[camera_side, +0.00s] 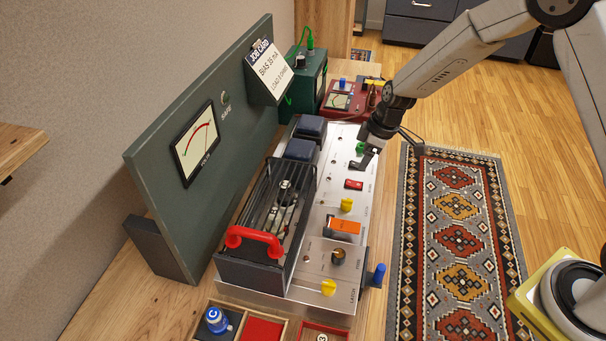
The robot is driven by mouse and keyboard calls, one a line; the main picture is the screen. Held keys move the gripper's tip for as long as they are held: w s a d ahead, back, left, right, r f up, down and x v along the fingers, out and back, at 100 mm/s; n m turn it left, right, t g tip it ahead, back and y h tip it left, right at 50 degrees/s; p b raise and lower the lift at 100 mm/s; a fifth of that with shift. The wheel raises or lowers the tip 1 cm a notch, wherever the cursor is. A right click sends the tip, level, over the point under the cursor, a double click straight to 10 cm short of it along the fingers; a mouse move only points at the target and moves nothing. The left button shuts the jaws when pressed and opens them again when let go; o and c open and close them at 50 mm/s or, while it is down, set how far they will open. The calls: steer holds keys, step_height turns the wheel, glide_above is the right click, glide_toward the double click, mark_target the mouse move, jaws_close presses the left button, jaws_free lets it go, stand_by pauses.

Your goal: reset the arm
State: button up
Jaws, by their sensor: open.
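My gripper (366,160) is at the end of my arm, which reaches in from the upper right. It hangs low over the far right part of the silver amp chassis (318,258), close to a green knob (361,148). Its dark jaws are open, and I see nothing held between them. Whether a fingertip touches the chassis or the green knob cannot be told from this view.
A black cage with a red handle (254,238) stands on the chassis. Yellow knobs (328,287), an orange part (344,226) and a red switch (353,184) line its right side. A green meter panel (226,150) rises behind. Open floor with a patterned rug (455,245) lies right.

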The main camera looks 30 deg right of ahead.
steer(key=s+d+r+m+h, duration=0.1)
steer(key=s+r+m, duration=0.3)
steer(key=s, duration=0.6)
steer(key=s+r+m+h, duration=0.1)
steer(key=s+r+m, duration=0.3)
steer(key=s, duration=0.6)
steer(key=shift+s+d+r+t, duration=0.25)
steer(key=shift+s+d+t, duration=0.05)
steer(key=shift+s+d, duration=0.1)
